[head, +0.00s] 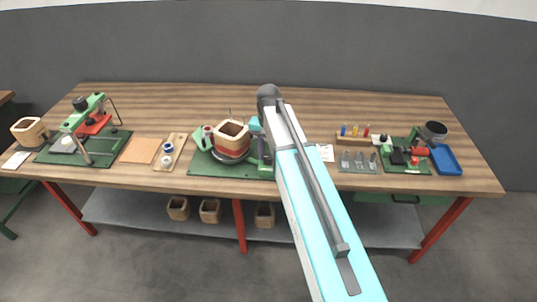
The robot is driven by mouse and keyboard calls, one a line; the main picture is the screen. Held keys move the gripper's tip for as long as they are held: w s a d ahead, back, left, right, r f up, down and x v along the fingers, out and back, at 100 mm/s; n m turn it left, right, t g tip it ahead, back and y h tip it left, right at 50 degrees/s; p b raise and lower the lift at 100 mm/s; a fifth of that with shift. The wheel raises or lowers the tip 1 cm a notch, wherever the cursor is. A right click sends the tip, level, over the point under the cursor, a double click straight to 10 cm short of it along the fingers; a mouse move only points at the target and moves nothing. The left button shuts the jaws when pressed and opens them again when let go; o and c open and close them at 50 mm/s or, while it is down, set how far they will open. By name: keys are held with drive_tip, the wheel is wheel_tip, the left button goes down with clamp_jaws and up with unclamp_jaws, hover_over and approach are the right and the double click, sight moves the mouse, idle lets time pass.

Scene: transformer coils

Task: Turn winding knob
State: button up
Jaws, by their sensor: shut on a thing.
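The coil winder (231,155) stands on a green mat left of the middle of the bench, with a square wooden coil form (231,133) on it. A green upright (264,151) stands at the winder's right side, partly behind my arm. My gripper (257,130) is at this right side, and only a small cyan part of my arm's end shows there. It is shut on the winding knob. The fingertips and the knob itself are mostly hidden, so I cannot tell how far the knob is turned.
A green press (89,118) stands on a mat at the left. A wooden tray with spools (169,152) lies left of the winder. At the right are a rack (357,137), a grey tool plate (357,162) and a blue tray (446,160). The bench's back strip is clear.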

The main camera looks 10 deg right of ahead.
sight(269, 156)
drive_tip(key=o, duration=1)
drive_tip(key=shift+o, duration=0.2)
drive_tip(key=shift+r, duration=0.1)
wheel_tip(269, 156, up, 14)
drive_tip(key=p, duration=0.8)
drive_tip(key=shift+p, duration=0.4)
drive_tip(key=shift+f, duration=0.25)
